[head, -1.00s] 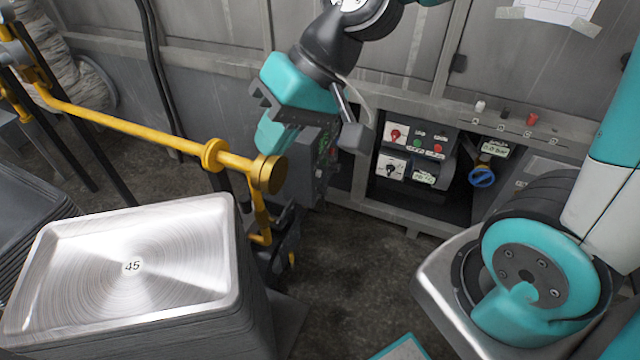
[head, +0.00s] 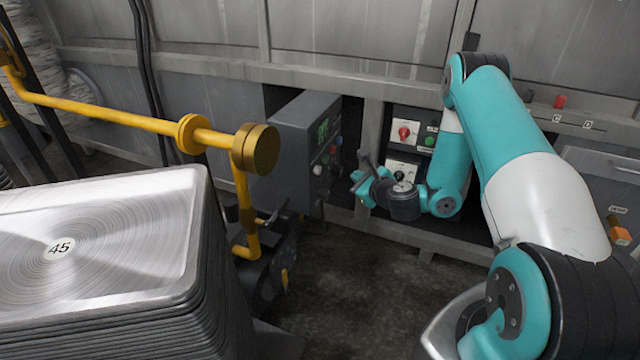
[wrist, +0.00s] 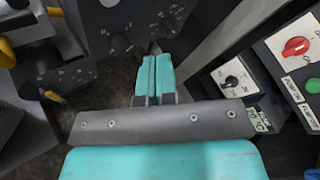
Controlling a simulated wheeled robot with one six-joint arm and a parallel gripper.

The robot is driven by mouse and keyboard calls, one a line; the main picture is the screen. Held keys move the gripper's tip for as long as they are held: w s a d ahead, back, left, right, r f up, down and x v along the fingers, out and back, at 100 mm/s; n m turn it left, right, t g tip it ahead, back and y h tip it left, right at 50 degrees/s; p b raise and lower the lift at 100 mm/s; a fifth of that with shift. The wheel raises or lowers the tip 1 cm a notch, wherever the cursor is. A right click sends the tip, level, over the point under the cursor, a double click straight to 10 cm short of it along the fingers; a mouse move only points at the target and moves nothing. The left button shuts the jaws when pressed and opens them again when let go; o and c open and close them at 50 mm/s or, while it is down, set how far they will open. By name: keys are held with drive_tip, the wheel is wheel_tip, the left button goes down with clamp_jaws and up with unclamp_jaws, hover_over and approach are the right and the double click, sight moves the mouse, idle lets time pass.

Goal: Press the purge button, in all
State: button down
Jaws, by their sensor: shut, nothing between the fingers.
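My gripper (head: 360,180) is shut and empty, in front of the dark grey control box (head: 290,135). In the wrist view its teal fingers (wrist: 155,60) lie together and point at the lower part of the box's face (wrist: 115,35). Whether they touch it I cannot tell. The box face has a green display (head: 323,130), a red button (head: 333,150) and a pale knob or button (head: 317,169). A pale round button (wrist: 108,3) shows at the top edge of the wrist view. I cannot read which button is marked purge.
Right of the fingers, a panel has a red rotary switch (wrist: 296,47), a black rotary switch (wrist: 231,81) and a green button (wrist: 313,86). A yellow pipe (head: 110,115) with a brass end and a stack of metal pans (head: 110,245) stand at left. Floor between is clear.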

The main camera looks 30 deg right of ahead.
sight(318, 170)
drive_tip(key=shift+s+d+f+m+h, duration=0.15)
drive_tip(key=shift+s+d+f+m, duration=0.05)
drive_tip(key=shift+d+f+m, duration=0.2)
drive_tip(key=shift+s+d+f+m+h, duration=0.2)
drive_tip(key=shift+d+f, duration=0.1)
drive_tip(key=shift+f, duration=0.2)
drive_tip(key=shift+w, duration=0.1)
drive_tip(key=w+a+p, duration=0.5)
drive_tip(key=w+p, duration=0.2)
drive_tip(key=p, duration=0.1)
drive_tip(key=shift+a+p, duration=0.25)
drive_tip(key=shift+p, duration=0.15)
idle(1.3)
drive_tip(key=shift+w+a+p, duration=0.25)
drive_tip(key=shift+p, duration=0.05)
